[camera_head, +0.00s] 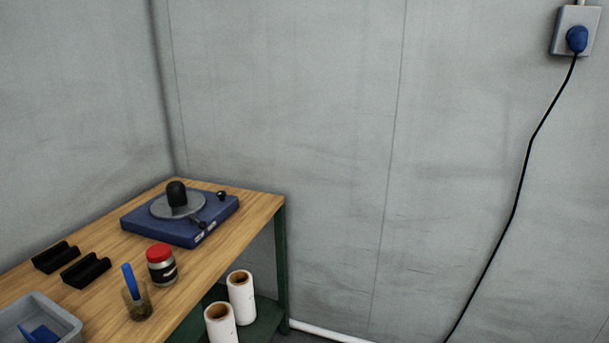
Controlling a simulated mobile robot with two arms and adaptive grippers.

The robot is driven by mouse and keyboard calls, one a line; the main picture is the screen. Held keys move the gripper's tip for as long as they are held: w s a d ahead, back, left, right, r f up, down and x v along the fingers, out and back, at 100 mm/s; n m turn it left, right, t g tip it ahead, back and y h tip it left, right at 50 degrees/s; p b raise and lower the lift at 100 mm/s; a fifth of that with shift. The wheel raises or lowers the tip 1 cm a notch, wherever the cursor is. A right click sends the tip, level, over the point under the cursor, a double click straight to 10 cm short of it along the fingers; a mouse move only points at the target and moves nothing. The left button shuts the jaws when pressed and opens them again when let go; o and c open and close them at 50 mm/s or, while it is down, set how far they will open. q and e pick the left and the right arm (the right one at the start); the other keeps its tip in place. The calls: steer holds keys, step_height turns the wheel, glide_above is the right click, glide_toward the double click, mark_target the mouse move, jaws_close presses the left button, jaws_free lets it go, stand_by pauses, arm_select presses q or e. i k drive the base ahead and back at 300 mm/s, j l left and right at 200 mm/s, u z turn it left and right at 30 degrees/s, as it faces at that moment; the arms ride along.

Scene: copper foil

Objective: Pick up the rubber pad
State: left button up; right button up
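I see nothing in the head view that I can clearly make out as a rubber pad. Two black holder-like blocks (86,270) lie side by side on the wooden table (236,226), but I cannot tell their material. A blue device (160,228) with a round grey plate (160,208) and a black rounded piece (177,194) on it sits at the table's far end. Neither of my grippers is in view.
A red-capped jar (162,265), a cup (138,303) with a blue-handled tool and a grey tray (62,317) with a blue item stand on the table. White rolls (241,298) stand on the lower shelf. A black cable (513,210) hangs from a wall socket (562,30).

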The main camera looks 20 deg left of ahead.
mark_target(57, 256)
steer(key=i+u, duration=0.2)
steer(key=u, duration=0.2)
steer(key=i+u, duration=0.2)
steer(key=u, duration=0.2)
steer(key=i+l+u, duration=0.1)
steer(key=u, duration=0.3)
steer(key=i+l+u, duration=0.2)
steer(key=u, duration=0.2)
steer(key=i, duration=0.1)
